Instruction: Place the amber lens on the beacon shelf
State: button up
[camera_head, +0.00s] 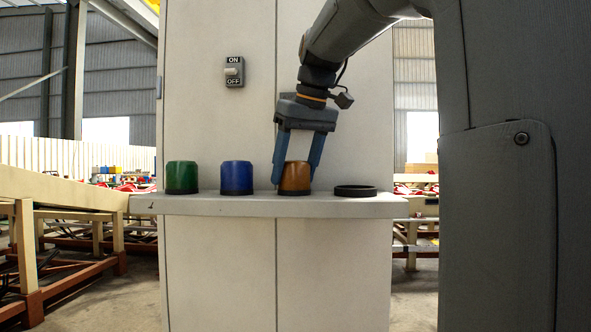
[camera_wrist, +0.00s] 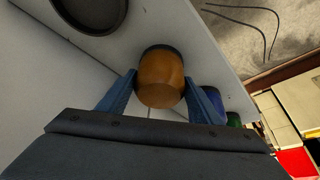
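The amber lens (camera_head: 295,176) stands upright on the beacon shelf (camera_head: 215,206), third from the left, with a dark ring at its base. My gripper (camera_head: 297,180) points down from above with its blue fingers on either side of the lens. In the wrist view the amber lens (camera_wrist: 160,78) sits between the two fingertips (camera_wrist: 163,92). A small gap seems to show beside the fingers, and the lens appears not to be squeezed. The shelf also shows in the wrist view (camera_wrist: 190,25).
A green lens (camera_head: 182,176) and a blue lens (camera_head: 237,176) stand on the shelf to the left. An empty dark ring (camera_head: 355,191) lies on the shelf to the right. A switch marked ON and OFF (camera_head: 234,72) is on the pale cabinet (camera_head: 330,270) behind.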

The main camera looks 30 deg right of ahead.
jog(key=shift+o, duration=1.2)
jog(key=shift+r, duration=0.15)
jog(key=v, duration=1.2)
jog(key=shift+r, duration=0.15)
